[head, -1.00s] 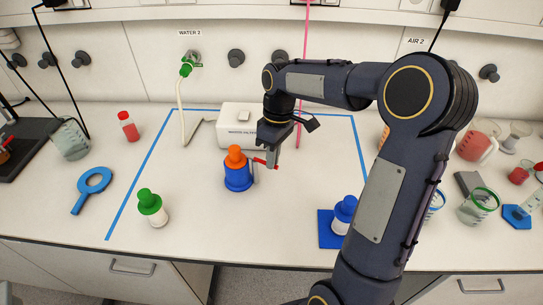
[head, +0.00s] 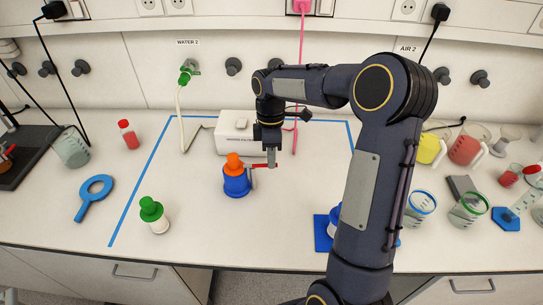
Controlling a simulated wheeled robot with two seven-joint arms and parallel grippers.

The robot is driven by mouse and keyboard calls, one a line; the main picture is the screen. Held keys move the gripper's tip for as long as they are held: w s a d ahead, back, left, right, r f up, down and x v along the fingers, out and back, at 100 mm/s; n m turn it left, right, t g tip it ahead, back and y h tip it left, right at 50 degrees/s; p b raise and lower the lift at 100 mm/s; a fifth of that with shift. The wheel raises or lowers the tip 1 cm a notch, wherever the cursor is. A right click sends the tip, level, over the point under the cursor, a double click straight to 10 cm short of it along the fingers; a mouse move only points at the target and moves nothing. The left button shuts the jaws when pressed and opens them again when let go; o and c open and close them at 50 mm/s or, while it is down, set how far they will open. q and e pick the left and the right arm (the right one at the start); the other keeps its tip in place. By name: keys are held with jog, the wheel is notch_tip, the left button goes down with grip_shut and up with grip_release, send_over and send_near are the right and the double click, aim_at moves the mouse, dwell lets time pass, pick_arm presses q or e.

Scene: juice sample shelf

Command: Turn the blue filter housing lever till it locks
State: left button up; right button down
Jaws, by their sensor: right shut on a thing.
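The blue filter housing (head: 237,184) stands upright on the bench, left of centre, with an orange cap (head: 235,161) on top. Its red lever (head: 260,166) sticks out to the right, about level in the picture. My right gripper (head: 271,163) points down at the lever's outer end and is shut on it. The fingers hide part of that end. I cannot tell from the picture whether the lever is locked. My left gripper is not in view.
A white water filter box (head: 236,125) stands behind the housing. Beakers and jugs (head: 468,148) crowd the right side. Blue tape (head: 140,187) edges a mostly clear area.

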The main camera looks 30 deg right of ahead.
dwell(0.3)
jog(key=c, duration=1.5)
grip_release()
notch_tip(320, 180, up, 8)
jog(key=w, duration=0.1)
jog(key=shift+w+d+f+b, duration=0.15)
jog(key=shift+w+d+b, duration=0.05)
jog(key=shift+d+b, duration=0.15)
